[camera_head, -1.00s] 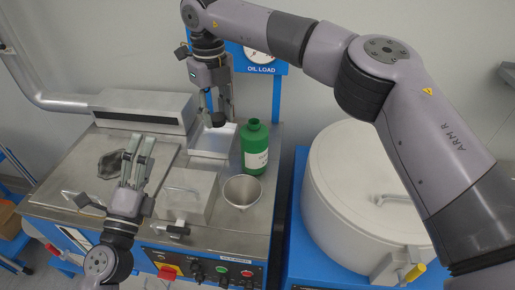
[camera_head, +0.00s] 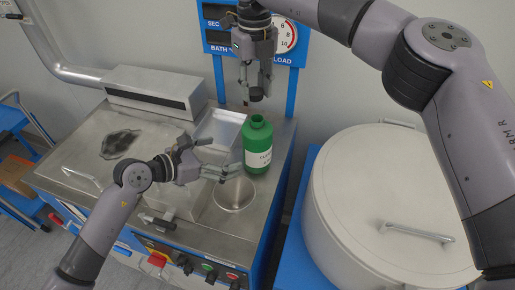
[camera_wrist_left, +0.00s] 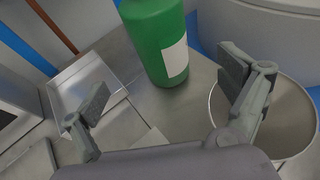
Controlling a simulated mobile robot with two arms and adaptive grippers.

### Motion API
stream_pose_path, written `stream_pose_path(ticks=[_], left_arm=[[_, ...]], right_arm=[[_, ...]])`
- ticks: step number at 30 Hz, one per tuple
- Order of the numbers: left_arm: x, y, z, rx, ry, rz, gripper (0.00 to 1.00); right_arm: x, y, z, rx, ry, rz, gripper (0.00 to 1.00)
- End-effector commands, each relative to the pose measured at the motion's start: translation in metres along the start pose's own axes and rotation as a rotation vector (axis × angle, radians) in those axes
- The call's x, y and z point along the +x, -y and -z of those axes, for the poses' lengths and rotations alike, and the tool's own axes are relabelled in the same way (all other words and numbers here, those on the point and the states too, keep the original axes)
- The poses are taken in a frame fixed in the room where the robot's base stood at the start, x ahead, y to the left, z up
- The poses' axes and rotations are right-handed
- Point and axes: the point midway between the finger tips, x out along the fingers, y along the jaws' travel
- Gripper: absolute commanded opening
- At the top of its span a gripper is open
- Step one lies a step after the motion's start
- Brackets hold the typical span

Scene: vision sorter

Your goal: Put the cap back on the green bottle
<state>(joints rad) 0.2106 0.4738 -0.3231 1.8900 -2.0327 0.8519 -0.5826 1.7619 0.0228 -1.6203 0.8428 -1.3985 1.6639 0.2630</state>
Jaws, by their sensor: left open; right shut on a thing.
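The green bottle (camera_head: 257,135) with a white label stands upright on the steel bench top, its neck uncovered. It also shows in the left wrist view (camera_wrist_left: 153,38), beyond and between the open fingers. My right gripper (camera_head: 257,88) is above the bottle in the head view, pointing down, shut on a small dark thing that looks like the cap (camera_head: 256,96); the fingers partly hide it. A gap shows between it and the neck. My left gripper (camera_head: 236,172) is open and empty, just left of the bottle's lower part. It also shows in the left wrist view (camera_wrist_left: 165,92).
A metal funnel or bowl (camera_head: 235,195) stands right below my left gripper in the head view, close to the bottle. A square steel tray (camera_head: 218,130) lies left of the bottle. A large white lidded drum (camera_head: 390,210) stands to the right. A blue gauge panel (camera_head: 222,30) is behind.

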Motion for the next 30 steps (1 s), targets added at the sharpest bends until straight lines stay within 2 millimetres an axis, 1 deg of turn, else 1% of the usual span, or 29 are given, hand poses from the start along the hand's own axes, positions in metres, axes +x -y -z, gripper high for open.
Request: stream_pose_path(ticks=[4,7,15,21,25,30], left_arm=[[0.007,0.001,-0.001,-0.003,0.004,0.001,0.94],[0.019,0.000,-0.002,-0.004,0.006,0.002,0.94],[0.071,0.001,-0.002,-0.006,0.005,0.002,0.94],[0.103,0.000,-0.002,-0.004,0.004,0.001,0.94],[0.115,0.001,-0.002,-0.004,0.004,0.001,0.94],[0.120,0.001,-0.002,-0.002,0.004,0.000,0.94]], right_arm=[[0.000,0.001,0.000,0.002,0.000,0.000,0.18],[0.000,0.001,0.000,0.002,0.000,0.000,0.18],[0.000,0.001,0.000,0.001,0.000,0.000,0.18],[0.000,0.001,0.000,0.001,0.000,0.000,0.18],[0.000,0.001,0.000,0.001,0.000,0.000,0.18],[0.000,0.001,0.000,0.001,0.000,0.000,0.18]])
